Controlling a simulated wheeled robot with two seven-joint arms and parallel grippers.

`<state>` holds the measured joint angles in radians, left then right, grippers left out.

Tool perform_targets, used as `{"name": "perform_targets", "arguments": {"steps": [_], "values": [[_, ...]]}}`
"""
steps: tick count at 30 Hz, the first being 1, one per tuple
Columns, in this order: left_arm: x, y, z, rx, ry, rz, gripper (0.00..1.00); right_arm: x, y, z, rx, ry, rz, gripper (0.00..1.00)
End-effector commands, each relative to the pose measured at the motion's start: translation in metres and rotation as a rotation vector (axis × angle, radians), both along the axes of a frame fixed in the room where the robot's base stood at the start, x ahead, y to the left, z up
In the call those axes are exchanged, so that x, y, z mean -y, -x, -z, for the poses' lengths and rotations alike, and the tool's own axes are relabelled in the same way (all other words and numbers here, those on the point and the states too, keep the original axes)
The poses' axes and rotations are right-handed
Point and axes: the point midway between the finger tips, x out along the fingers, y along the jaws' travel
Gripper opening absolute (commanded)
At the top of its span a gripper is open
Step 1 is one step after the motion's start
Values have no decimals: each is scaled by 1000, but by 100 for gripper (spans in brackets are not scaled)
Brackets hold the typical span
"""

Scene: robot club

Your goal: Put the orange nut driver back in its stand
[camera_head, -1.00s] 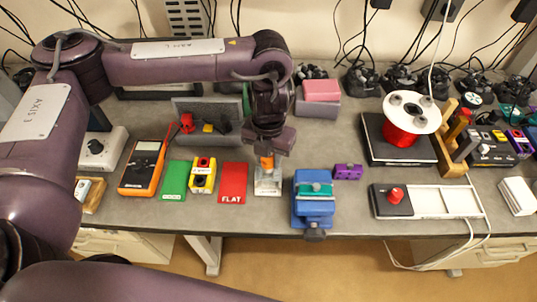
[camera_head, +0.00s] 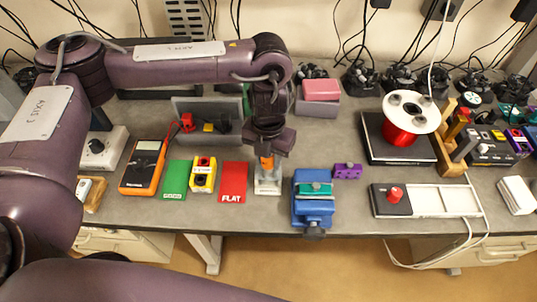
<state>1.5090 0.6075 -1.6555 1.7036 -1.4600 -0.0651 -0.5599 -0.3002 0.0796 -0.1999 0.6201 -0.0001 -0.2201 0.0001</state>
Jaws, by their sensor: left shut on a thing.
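The orange nut driver (camera_head: 266,163) is in my left gripper (camera_head: 267,154), which points down and is shut on its orange handle. The driver's lower part is at a small pale block that looks like its stand (camera_head: 268,186), directly below the gripper. The driver looks about upright. I cannot tell how deep it sits in the stand, because the handle and gripper hide the top. My right gripper is not in view.
A red card marked FLAT (camera_head: 233,183) lies just left of the stand, with a yellow block (camera_head: 203,174) and a green card (camera_head: 174,180) beyond. A blue vise (camera_head: 313,207) stands close on the right. An orange multimeter (camera_head: 143,168) lies farther left.

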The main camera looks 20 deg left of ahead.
Motion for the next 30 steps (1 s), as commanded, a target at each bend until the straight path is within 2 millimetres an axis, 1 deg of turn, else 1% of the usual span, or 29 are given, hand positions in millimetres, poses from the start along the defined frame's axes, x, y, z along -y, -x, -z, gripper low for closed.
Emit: {"name": "perform_targets", "arguments": {"steps": [10, 21, 30], "values": [[0, 0, 1, 0, 1, 0, 10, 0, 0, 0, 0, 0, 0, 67], [0, 0, 6, 0, 1, 0, 10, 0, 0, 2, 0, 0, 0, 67], [0, 0, 5, 0, 1, -1, 10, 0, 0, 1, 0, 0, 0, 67]]}}
